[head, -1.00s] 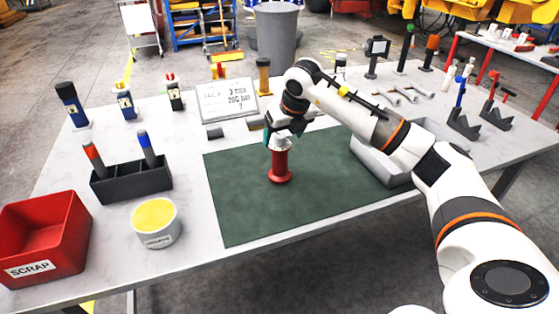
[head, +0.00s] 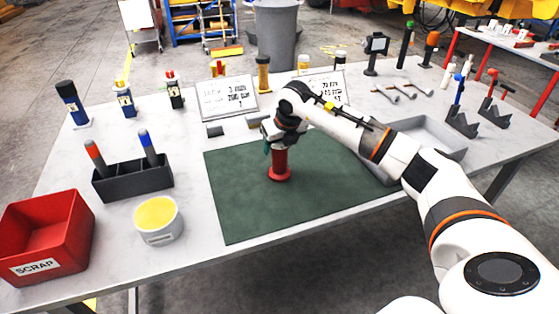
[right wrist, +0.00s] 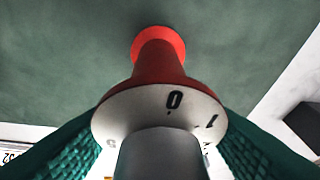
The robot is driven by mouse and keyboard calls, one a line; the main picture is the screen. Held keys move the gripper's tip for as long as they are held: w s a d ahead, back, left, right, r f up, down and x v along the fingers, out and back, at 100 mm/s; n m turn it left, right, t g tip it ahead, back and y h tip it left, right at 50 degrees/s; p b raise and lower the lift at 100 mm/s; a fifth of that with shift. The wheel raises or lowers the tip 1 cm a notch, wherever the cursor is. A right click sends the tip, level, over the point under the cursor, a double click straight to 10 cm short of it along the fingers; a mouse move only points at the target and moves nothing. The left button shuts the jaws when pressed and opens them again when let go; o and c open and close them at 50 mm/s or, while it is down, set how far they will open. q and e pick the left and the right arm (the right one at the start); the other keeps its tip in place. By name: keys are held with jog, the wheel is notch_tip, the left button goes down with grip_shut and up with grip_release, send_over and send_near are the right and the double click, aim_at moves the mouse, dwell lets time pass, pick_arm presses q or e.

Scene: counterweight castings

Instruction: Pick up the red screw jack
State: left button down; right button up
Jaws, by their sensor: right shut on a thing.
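The red screw jack (head: 279,166) stands upright on the green mat (head: 235,205) in the head view. My right gripper (head: 280,143) is over it from above, shut on its upper part. In the right wrist view, the jack (right wrist: 158,65) runs up the middle, with its flared red base on the mat. A pale collar with dark numerals and a grey metal top are nearer the camera. Teal ribbed finger pads (right wrist: 240,148) lie on both sides of the grey top. The gripper hides the jack's top in the head view. My left gripper is not in view.
A black holder (head: 133,183) with two markers, a yellow-topped tub (head: 158,238) and a red SCRAP bin (head: 75,235) stand left. A grey tray (head: 445,137) lies behind my right arm. Sign plates (head: 228,103) stand at the back. The mat's front is clear.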

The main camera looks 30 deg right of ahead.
jog(key=c, duration=0.6)
jog(key=shift+r, duration=0.1)
grip_shut()
jog(key=shift+w+r, duration=0.1)
